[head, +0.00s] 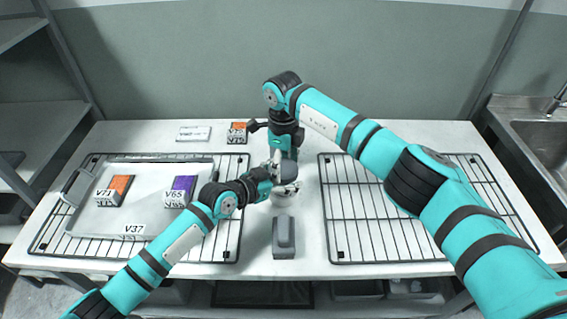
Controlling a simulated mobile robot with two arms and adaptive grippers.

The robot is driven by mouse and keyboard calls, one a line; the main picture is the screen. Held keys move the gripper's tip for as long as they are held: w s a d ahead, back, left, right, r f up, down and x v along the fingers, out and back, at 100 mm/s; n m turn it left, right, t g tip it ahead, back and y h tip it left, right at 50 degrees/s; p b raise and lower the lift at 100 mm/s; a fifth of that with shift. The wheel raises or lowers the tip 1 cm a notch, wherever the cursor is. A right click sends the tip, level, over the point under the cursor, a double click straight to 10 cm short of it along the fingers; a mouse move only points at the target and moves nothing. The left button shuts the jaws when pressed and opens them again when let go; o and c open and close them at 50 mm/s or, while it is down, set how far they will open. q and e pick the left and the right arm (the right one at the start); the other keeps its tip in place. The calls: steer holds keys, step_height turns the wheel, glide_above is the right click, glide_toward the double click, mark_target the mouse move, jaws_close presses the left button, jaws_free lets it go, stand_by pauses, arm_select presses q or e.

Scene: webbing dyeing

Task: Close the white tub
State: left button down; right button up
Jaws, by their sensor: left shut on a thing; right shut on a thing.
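The white tub (284,198) stands near the middle of the table, mostly hidden by my grippers. Only a pale part of it shows below them. My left gripper (277,172) reaches in from the left and is shut at the tub's upper part. My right gripper (284,154) points down from above, just behind the left one, and is shut on what seems to be the tub's lid. A dark grey rounded piece (287,173) shows between the grippers, perhaps that lid. The fingertips overlap, so exact contacts and the lid's seating cannot be told.
A grey block (284,234) lies in front of the tub. At left, a tray (85,222) on a wire rack holds boxes V71 (115,189) and V65 (180,190). An orange box (237,131) and white card (194,133) lie behind. The right rack (350,225) is empty.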

steer(key=m, duration=0.6)
steer(key=o, duration=1.4)
step_height(320, 180, up, 12)
steer(key=shift+f, duration=0.1)
steer(key=shift+w, duration=0.1)
arm_select(q)
jaws_free()
